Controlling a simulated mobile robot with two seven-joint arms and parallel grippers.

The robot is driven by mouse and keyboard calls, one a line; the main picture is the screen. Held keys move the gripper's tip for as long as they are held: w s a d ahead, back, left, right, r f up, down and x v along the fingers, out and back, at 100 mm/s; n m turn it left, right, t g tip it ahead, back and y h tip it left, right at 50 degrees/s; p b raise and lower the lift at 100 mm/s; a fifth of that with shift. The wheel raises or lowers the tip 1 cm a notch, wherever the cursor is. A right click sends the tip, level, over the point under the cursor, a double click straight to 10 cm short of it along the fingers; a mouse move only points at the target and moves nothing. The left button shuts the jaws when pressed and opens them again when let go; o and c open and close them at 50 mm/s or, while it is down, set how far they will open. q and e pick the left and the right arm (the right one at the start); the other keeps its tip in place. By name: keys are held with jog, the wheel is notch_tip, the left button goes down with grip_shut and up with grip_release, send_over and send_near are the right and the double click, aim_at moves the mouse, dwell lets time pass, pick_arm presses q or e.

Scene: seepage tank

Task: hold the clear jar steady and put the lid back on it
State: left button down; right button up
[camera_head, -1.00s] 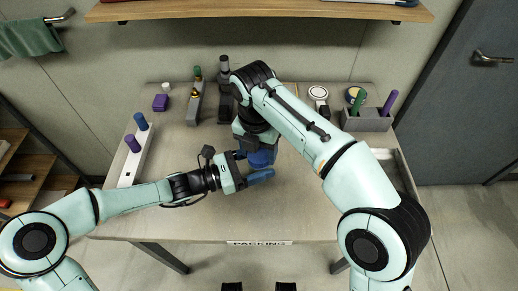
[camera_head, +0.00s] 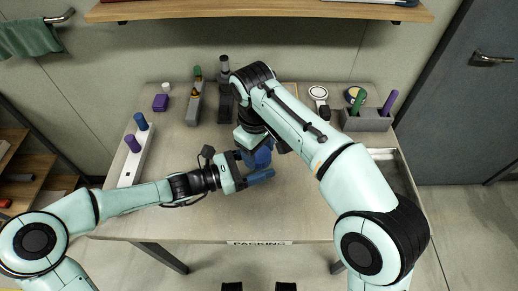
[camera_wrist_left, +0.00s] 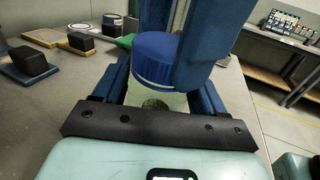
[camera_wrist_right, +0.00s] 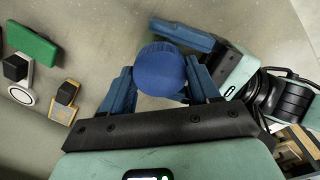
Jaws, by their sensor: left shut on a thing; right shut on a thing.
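The clear jar (camera_wrist_left: 178,101) stands between the fingers of my left gripper (camera_wrist_left: 158,82), which is shut on it. Something dark greenish shows inside the jar. The round blue lid (camera_wrist_left: 157,58) is directly over the jar mouth in the left wrist view. Whether it is seated or just above the rim, I cannot tell. My right gripper (camera_wrist_right: 160,78) is shut on the lid (camera_wrist_right: 160,68) from above. In the head view my left gripper (camera_head: 253,166) is near the table's middle, and my right arm hides most of the jar and lid.
A white rack (camera_head: 132,166) with blue and purple pegs stands at the table's left. A purple block (camera_head: 160,103) and dark holders (camera_head: 225,104) are at the back. A grey box (camera_head: 367,122) with green and purple pegs is at the back right. The front table is clear.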

jog(key=m, duration=1.3)
jog(key=shift+m, duration=0.4)
jog(key=m, duration=0.6)
jog(key=shift+f+m, duration=0.1)
jog(key=shift+m, duration=0.2)
jog(key=m, duration=0.8)
jog(key=o, duration=1.2)
jog(key=shift+c, duration=0.2)
jog(key=shift+a+r, duration=0.1)
jog(key=shift+r, duration=2.15)
